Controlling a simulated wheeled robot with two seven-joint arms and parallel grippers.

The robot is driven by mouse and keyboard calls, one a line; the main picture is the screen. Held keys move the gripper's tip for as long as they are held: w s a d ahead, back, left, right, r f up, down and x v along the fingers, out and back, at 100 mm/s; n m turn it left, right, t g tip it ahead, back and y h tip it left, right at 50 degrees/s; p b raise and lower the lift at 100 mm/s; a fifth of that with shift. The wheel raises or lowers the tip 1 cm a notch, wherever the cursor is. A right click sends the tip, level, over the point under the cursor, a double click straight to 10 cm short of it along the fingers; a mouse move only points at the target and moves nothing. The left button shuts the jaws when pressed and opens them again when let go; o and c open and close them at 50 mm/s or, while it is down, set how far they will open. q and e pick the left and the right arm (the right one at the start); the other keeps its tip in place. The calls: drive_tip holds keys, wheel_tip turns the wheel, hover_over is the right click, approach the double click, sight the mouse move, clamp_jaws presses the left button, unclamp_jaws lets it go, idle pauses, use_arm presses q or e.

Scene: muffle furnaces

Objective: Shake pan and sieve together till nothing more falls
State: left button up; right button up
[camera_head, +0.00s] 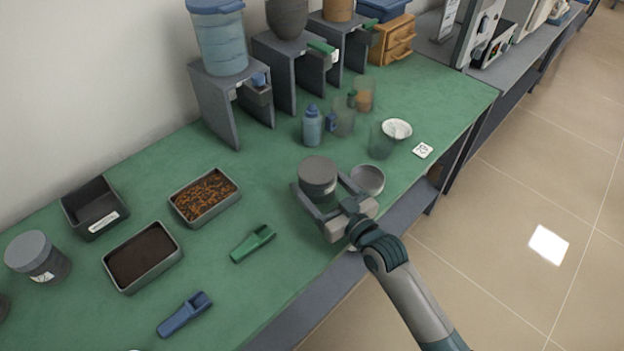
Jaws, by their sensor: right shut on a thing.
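My right gripper (321,193) is shut on a grey round stack (318,172), with a finger on either side of it. The stack looks upright and has a flat grey top; this may be the sieve with the pan under it, but I cannot tell the parts apart. Its underside is hidden, so I cannot tell whether it touches the table or whether anything falls from it. A shallow grey round dish (368,180) sits just right of the gripper, partly behind it. My left gripper is not in view.
On the green table (280,195) are a tray of brown bits (205,196), a tray of dark soil (143,257), an empty black bin (94,207), a green scoop (253,243) and a blue scoop (185,314). Cups, a bottle (312,126) and dispensers stand behind.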

idle(0.3)
drive_tip(key=shift+a, duration=0.1)
drive_tip(key=shift+a+r+p, duration=0.1)
drive_tip(key=shift+a+p, duration=0.4)
drive_tip(key=shift+a, duration=0.7)
drive_tip(key=shift+d, duration=0.15)
drive_tip(key=shift+d, duration=1.15)
drive_tip(key=shift+a, duration=0.15)
